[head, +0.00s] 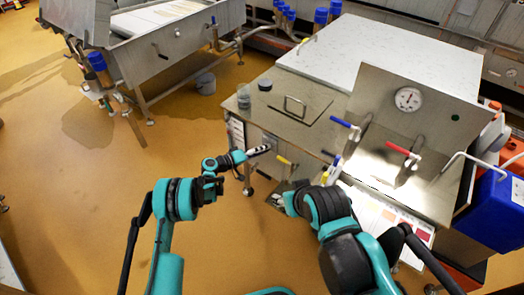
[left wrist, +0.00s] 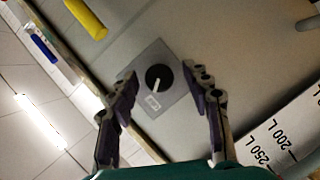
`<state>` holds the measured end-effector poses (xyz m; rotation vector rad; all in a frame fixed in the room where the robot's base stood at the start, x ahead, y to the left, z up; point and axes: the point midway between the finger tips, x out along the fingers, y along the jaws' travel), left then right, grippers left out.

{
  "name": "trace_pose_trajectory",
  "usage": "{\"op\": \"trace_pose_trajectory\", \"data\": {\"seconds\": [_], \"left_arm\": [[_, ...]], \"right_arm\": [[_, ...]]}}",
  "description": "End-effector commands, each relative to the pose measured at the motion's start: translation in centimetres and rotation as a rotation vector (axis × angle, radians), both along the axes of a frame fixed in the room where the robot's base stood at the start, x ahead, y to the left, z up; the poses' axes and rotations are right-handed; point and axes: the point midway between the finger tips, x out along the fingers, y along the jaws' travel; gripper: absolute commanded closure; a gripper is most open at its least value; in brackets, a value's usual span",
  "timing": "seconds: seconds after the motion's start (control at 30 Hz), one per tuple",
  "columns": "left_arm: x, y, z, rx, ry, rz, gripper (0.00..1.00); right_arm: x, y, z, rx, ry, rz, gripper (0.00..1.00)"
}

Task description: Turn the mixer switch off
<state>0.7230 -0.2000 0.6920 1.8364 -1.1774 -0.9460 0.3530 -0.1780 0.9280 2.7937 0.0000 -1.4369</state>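The mixer switch is a round black knob (left wrist: 159,77) with a white pointer line, on a square grey plate (left wrist: 170,105) with a small label. The plate is on the metal side of the vat (head: 310,132). In the left wrist view my left gripper (left wrist: 158,70) is open, with one finger on each side of the knob and no visible contact. In the head view my left gripper (head: 262,149) is close to the vat's side, and I cannot make out the knob there. My right gripper (head: 278,200) is low by the vat, too small and partly hidden to judge.
A yellow handle (head: 283,159) sticks out near my left gripper and also shows in the left wrist view (left wrist: 86,18). A blue handle (head: 337,161) is further right. A litre scale (left wrist: 285,130) is beside the switch. Open orange floor (head: 80,200) lies to the left.

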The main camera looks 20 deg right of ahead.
Motion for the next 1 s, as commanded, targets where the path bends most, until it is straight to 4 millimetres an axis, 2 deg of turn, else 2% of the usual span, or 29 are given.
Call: {"op": "trace_pose_trajectory", "data": {"seconds": [0.13,0.23,0.5,0.7,1.0], "left_arm": [[-0.1,0.4,0.1,0.0,0.0,0.001,0.51],[-0.4,1.7,0.4,0.0,0.001,0.002,0.51],[-2.3,7.2,1.4,0.0,-0.001,0.003,0.51],[-3.3,10.2,2.0,-0.001,0.0,0.002,0.51],[-3.7,11.3,2.2,0.0,0.0,0.0,0.51]], "right_arm": [[0.0,0.0,0.0,0.0,0.0,0.0,0.51],[0.0,0.0,0.0,0.0,0.0,0.0,0.51],[0.0,0.0,0.0,0.0,0.0,0.0,0.51],[0.0,0.0,0.0,0.0,0.0,0.0,0.51],[0.0,0.0,0.0,0.0,0.0,0.0,0.51]]}}
